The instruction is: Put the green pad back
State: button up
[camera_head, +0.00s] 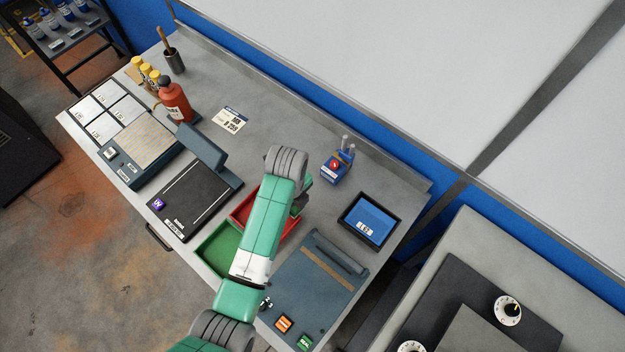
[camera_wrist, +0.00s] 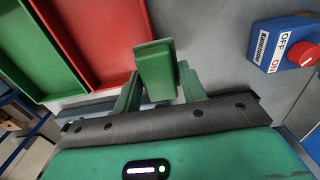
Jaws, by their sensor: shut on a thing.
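In the wrist view, a green block, which I take to be the green pad (camera_wrist: 153,66), stands between the two green fingers of my gripper (camera_wrist: 160,82). My gripper is shut on it. The held pad is just past the edge of the red tray (camera_wrist: 103,38). In the head view, my arm hides the pad and most of my gripper. The red tray (camera_head: 288,226) and the green tray (camera_head: 214,251) lie side by side under my arm, both partly covered.
A tablet (camera_head: 369,221) and a dark blue-grey unit (camera_head: 306,283) lie to the right. A black plate device (camera_head: 187,203), a red bottle (camera_head: 175,102) and a card (camera_head: 231,119) are to the left.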

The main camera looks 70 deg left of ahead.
jog(key=b, duration=0.2)
send_over(313, 193)
jog(key=shift+s+d+f, duration=0.1)
jog(key=shift+s+f, duration=0.1)
jog(key=shift+f, duration=0.25)
jog(key=shift+w+f+b, duration=0.2)
jog(key=shift+f+b, duration=0.1)
jog(key=shift+f, duration=1.4)
jog(key=shift+f, duration=0.15)
jog(key=o, duration=0.9)
jog(key=shift+o, duration=0.2)
notch_tip(313, 193, up, 12)
jog(key=p, duration=0.2)
jog(key=shift+p, duration=0.4)
